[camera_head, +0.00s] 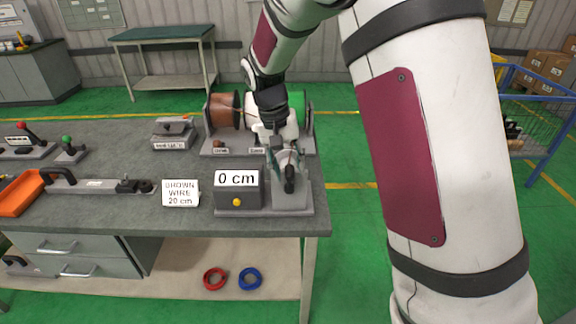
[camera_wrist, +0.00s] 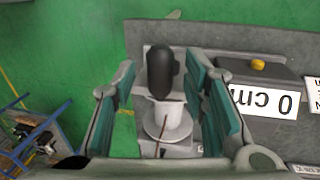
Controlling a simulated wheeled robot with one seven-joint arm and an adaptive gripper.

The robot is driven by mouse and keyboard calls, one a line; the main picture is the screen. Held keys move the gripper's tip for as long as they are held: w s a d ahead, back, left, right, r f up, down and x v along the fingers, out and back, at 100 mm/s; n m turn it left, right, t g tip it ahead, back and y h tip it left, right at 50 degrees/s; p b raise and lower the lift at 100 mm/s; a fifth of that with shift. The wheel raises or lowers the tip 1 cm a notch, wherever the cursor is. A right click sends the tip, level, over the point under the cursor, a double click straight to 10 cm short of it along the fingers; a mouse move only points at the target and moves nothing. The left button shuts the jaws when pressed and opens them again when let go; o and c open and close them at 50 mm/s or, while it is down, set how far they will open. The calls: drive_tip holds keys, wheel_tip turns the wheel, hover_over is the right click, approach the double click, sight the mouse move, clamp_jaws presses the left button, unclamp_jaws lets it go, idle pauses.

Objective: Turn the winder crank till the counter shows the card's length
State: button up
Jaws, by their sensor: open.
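The winder's counter (camera_head: 237,180) reads "0 cm" at the right front of the bench, and it also shows upside down in the wrist view (camera_wrist: 268,101). The white card (camera_head: 181,193) left of it reads "BROWN WIRE 20 cm". The crank's black handle knob (camera_head: 289,180) is right of the counter. In the wrist view the knob (camera_wrist: 160,72) stands above a white round hub (camera_wrist: 166,120). My gripper (camera_wrist: 162,88) is open above the winder, one finger on each side of the knob. A gap shows on both sides, and I cannot tell any contact.
Brown and green spools (camera_head: 224,110) stand on a rack behind the winder. An orange tray (camera_head: 20,192), a black-handled tool (camera_head: 95,184) and a small labelled device (camera_head: 173,134) are on the bench to the left. Red and blue wire coils (camera_head: 214,279) lie on the shelf below.

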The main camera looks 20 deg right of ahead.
drive_tip(key=shift+c, duration=0.2)
clamp_jaws()
drive_tip(key=s+d+f+t+y+b, duration=0.2)
drive_tip(key=d+f+y, duration=0.4)
drive_tip(key=d+y, duration=0.3)
drive_tip(key=shift+s+d+f+t+y, duration=0.45)
drive_tip(key=shift+t+y, duration=0.45)
drive_tip(key=shift+y, duration=0.6)
drive_tip(key=shift+s+a+r, duration=0.1)
drive_tip(key=shift+s, duration=0.05)
drive_tip(key=shift+o, duration=0.2)
unclamp_jaws()
